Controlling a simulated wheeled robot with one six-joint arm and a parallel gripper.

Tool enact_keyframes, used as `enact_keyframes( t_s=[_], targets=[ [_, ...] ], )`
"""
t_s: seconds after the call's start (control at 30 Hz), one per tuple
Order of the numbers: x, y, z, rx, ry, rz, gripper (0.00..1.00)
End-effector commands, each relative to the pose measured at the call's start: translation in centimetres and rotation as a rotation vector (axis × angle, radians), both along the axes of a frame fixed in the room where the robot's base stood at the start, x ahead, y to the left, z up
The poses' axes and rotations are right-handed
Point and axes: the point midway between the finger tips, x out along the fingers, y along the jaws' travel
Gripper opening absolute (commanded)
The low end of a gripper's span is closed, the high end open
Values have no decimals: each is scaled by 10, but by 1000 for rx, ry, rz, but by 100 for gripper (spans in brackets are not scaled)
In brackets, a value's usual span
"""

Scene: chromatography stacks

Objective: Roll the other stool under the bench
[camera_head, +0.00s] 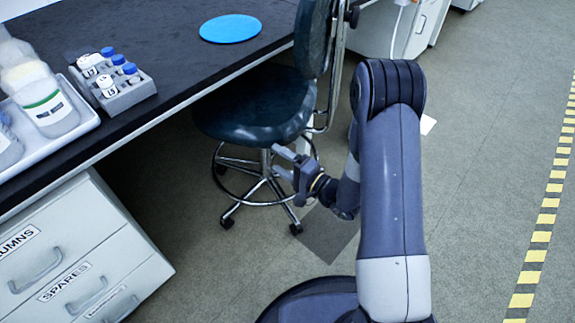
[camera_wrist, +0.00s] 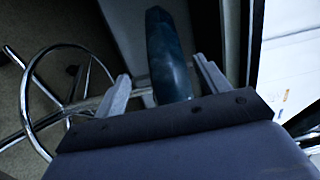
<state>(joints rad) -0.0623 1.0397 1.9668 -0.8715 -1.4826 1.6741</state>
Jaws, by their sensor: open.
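One stool (camera_head: 255,108) is in view, with a dark teal seat, an upright backrest, a chrome foot ring and a wheeled base. Its seat is partly under the bench (camera_head: 185,82), and the backrest rises at the bench's edge. My gripper (camera_head: 279,160) is open just below the front of the seat, by the column and foot ring. In the wrist view, the dark teal part of the stool (camera_wrist: 168,60) shows between the two spread fingers of my gripper (camera_wrist: 163,70). I cannot tell whether they touch it. The foot ring is at the left there.
A drawer cabinet (camera_head: 85,262) stands under the bench at left. On the bench are a vial rack (camera_head: 130,90), a white tray with bottles (camera_head: 88,112) and a blue disc (camera_head: 230,28). The floor at right is clear up to yellow-black tape (camera_head: 541,237).

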Motion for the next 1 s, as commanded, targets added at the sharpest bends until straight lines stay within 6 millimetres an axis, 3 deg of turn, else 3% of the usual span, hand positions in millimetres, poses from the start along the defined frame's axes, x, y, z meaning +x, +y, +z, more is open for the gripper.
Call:
enact_keyframes(
  t_s=[0.2, 0.5, 0.9, 1.0],
  targets=[
    [24, 34, -1, 1, -5, 4, 87],
    [48, 65, -1, 0, -3, 1, 87],
    [55, 69, 2, 2, -4, -8, 87],
    [56, 68, 2, 3, -5, -9, 81]
  ],
)
